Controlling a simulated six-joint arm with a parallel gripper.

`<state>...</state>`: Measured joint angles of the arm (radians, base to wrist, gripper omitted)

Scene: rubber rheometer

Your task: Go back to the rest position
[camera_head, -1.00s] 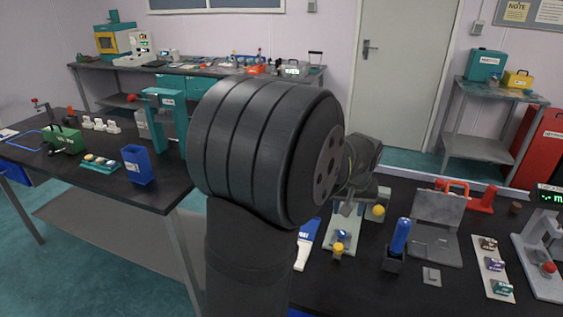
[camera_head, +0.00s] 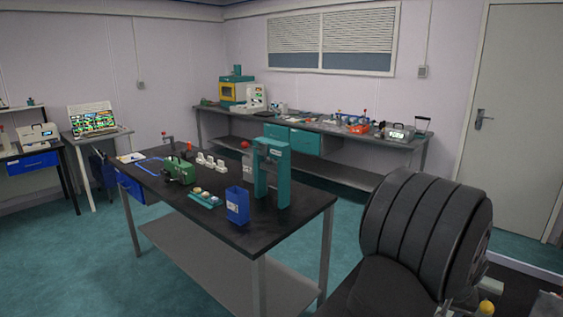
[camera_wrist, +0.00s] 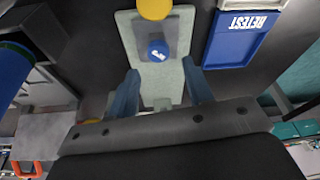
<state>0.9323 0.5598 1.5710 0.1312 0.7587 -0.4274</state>
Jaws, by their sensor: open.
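My gripper (camera_wrist: 160,72) shows in the wrist view, with two blue-grey fingers spread apart and nothing held between them. Beyond the fingertips is a pale grey-green plate (camera_wrist: 127,32) with a darker pad carrying a small blue round piece (camera_wrist: 157,50). A yellow ball (camera_wrist: 155,8) is at the top edge. I cannot tell how far the fingers are from the plate. In the head view, only my dark arm shows at the lower right; the gripper is out of that view.
In the wrist view, a blue RETEST tray (camera_wrist: 236,56) lies right of the fingers and a blue cylinder (camera_wrist: 12,75) stands at left. In the head view, a black bench (camera_head: 220,225) holds a teal frame (camera_head: 285,180), a blue bin (camera_head: 237,206) and a green device (camera_head: 180,169).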

